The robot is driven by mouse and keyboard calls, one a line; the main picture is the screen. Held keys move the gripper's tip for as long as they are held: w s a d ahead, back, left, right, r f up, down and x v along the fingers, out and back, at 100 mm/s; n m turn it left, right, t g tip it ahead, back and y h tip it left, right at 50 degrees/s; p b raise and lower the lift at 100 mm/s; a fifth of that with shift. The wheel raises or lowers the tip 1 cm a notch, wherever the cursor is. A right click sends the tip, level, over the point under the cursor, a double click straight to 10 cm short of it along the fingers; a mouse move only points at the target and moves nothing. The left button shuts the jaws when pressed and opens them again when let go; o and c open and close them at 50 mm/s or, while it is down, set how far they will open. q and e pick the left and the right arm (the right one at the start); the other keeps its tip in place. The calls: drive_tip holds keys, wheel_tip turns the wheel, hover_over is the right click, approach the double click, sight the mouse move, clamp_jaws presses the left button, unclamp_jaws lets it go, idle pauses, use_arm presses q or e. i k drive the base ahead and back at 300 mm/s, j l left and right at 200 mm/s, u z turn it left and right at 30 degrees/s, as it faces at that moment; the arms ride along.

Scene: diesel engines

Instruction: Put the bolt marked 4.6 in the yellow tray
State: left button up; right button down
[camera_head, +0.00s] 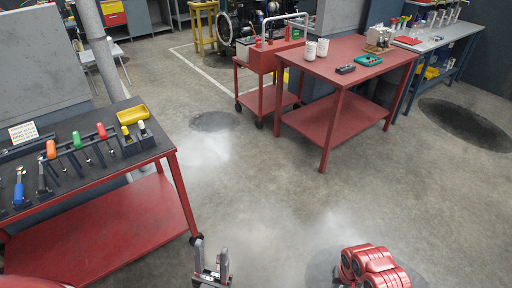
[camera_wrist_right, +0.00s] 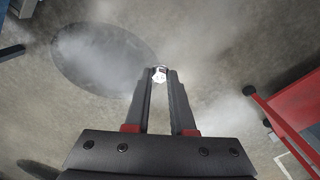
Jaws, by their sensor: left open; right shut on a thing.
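The yellow tray (camera_head: 132,115) sits on the dark-topped bench at the left of the head view. My left gripper (camera_head: 211,247) is open and empty, low in the head view, over the floor and to the right of that bench. My right gripper (camera_wrist_right: 158,76) is shut on a small bright metal piece, which looks like a bolt head (camera_wrist_right: 159,75), at its fingertips. I cannot read any mark on it, and its shank does not show. In the head view only the red part of my right arm shows clearly.
The left bench (camera_head: 75,167) holds a row of colored-handled tools beside the tray. A red table (camera_head: 350,58) with a green tray (camera_head: 368,60) and white cups stands at the back right, next to a red cart (camera_head: 270,92). The floor between is clear.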

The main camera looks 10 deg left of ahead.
sight(134, 116)
drive_tip(key=i+u, duration=0.15)
drive_tip(key=u, duration=0.35)
drive_tip(key=i+u, duration=0.2)
drive_tip(key=u, duration=0.3)
drive_tip(key=i+l+u, duration=0.1)
drive_tip(key=u, duration=0.4)
drive_tip(key=i+l+u, duration=0.15)
drive_tip(key=u, duration=0.35)
